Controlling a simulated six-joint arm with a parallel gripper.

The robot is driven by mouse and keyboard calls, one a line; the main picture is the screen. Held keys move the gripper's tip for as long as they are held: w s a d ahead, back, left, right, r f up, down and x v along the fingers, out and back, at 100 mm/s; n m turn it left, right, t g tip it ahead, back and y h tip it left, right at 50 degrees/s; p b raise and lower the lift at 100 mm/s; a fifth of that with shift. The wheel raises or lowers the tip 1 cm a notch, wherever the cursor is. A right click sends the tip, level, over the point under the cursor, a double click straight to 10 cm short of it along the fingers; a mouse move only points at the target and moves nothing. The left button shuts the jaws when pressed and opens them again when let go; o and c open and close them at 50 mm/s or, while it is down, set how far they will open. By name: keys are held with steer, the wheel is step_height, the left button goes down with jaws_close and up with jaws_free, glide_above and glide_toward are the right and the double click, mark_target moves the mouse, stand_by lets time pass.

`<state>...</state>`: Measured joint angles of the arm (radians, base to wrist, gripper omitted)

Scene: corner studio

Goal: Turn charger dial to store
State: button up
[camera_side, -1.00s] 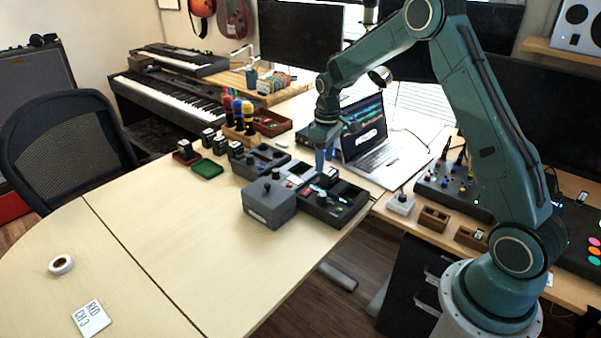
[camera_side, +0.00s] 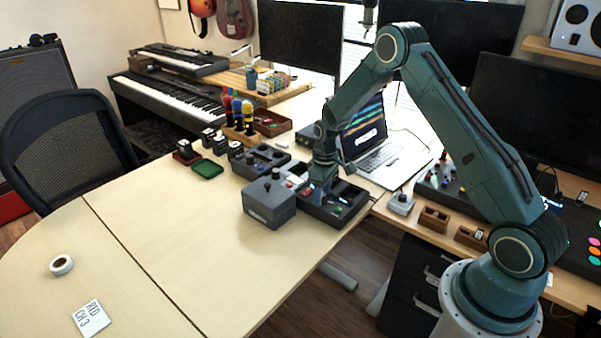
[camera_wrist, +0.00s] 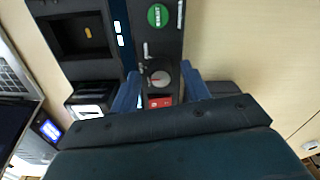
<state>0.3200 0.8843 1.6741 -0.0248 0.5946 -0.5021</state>
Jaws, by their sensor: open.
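A round grey dial (camera_wrist: 160,79) with a red mark sits on a dark panel (camera_wrist: 146,60) in the wrist view. A red square (camera_wrist: 159,102) lies just below the dial, and a green round START button (camera_wrist: 157,15) is further up the panel. My gripper (camera_wrist: 162,84) is open, with one blue finger on each side of the dial. Whether the fingers touch it I cannot tell. In the side view my gripper (camera_side: 318,196) is low over the dark charger unit (camera_side: 340,216), and hides the dial there.
A grey box (camera_side: 268,208) with a knob on top stands just left of my gripper. The laptop (camera_side: 372,145) is behind it. A dark well with a yellow item (camera_wrist: 87,32) is left of the panel. The left part of the table (camera_side: 190,240) is mostly clear.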

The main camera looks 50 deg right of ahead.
steer(key=c, duration=1)
steer(key=shift+m, duration=0.3)
steer(key=m, duration=0.4)
steer(key=shift+m, duration=0.4)
steer(key=m, duration=0.4)
steer(key=shift+m, duration=0.4)
steer(key=o, duration=1)
